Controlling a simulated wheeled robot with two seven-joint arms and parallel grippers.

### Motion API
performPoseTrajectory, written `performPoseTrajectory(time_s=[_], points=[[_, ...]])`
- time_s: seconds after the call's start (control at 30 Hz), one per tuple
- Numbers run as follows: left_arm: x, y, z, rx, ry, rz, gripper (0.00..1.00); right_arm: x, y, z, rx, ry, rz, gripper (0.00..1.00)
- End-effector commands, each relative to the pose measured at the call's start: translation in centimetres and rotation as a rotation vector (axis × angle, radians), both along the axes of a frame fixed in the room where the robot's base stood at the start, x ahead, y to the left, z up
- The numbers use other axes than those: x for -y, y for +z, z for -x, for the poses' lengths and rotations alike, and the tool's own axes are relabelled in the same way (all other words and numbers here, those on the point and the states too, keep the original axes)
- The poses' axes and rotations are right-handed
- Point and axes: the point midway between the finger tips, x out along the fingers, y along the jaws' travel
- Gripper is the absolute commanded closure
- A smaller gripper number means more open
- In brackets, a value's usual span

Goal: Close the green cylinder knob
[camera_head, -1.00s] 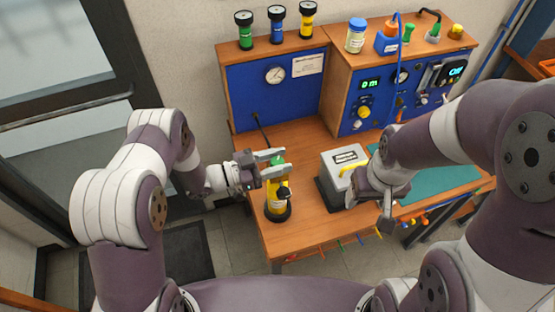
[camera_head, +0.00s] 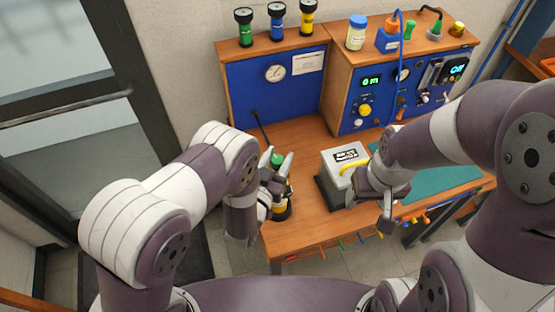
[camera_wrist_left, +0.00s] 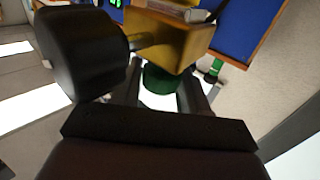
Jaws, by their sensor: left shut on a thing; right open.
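The green cylinder knob (camera_head: 277,160) tops a yellow cylinder at the table's front left; the black base (camera_head: 283,213) shows below my wrist, and most of the cylinder is hidden. My left gripper (camera_head: 278,163) reaches in from the left, with its fingers on either side of the knob. In the left wrist view the green knob (camera_wrist_left: 163,79) sits between the two fingers, below a brass-coloured block (camera_wrist_left: 168,42) with a large black knob (camera_wrist_left: 80,55). The left gripper is shut on the green knob. My right gripper (camera_head: 386,212) is open and empty, at the right near the table's front edge.
A grey box with a yellow handle (camera_head: 352,165) stands right of the cylinder. Blue panels with a gauge (camera_head: 275,73) and a green display (camera_head: 371,82) stand behind. Three small cylinders stand on the shelf. A green mat (camera_head: 440,182) lies at right.

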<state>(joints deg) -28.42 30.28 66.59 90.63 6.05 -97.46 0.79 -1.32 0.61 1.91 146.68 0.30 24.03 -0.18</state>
Motion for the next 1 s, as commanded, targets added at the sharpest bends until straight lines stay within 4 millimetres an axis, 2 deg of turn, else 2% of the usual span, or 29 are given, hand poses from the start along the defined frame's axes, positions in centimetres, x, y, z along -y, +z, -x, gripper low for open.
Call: performPoseTrajectory(time_s=[0.6,1.0], points=[[0.1,-0.3,-0.1,0.0,0.527,0.004,0.86,0.0,-4.2,0.0,0.0,0.0,0.0,0.35],[-0.1,-0.1,-0.1,0.0,0.691,0.0,0.86,0.0,-5.4,0.0,0.0,0.0,0.0,0.35]])
